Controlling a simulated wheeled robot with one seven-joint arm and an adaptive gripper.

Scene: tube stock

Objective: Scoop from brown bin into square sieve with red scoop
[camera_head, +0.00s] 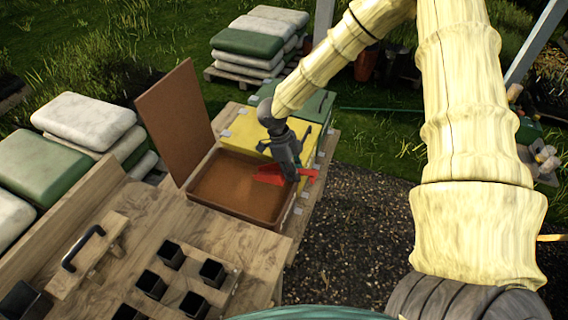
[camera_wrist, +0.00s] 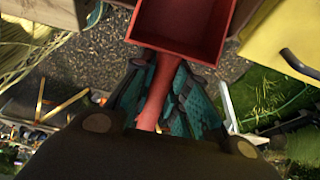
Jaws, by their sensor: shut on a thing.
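My gripper (camera_head: 287,165) is shut on the handle of the red scoop (camera_head: 268,174), at the right side of the open brown bin. The wrist view shows the scoop's square pan (camera_wrist: 181,28) beyond the fingers, with its handle between them. The pan's inside looks plain red, with no clear load. The brown bin (camera_head: 240,218) holds a flat layer of brown material, and its lid (camera_head: 178,118) stands upright at the left. The scoop overlaps the bin's right part in the head view; I cannot tell whether it touches the material. I cannot make out a square sieve.
A yellow bin (camera_head: 242,131) and a green one (camera_head: 318,104) stand shut behind the brown bin. Several black pots (camera_head: 172,254) and a board with a black handle (camera_head: 82,248) are on the wooden bench. Stacked sacks (camera_head: 84,121) stand at the left. Dark gravel (camera_head: 350,235) lies right of the bench.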

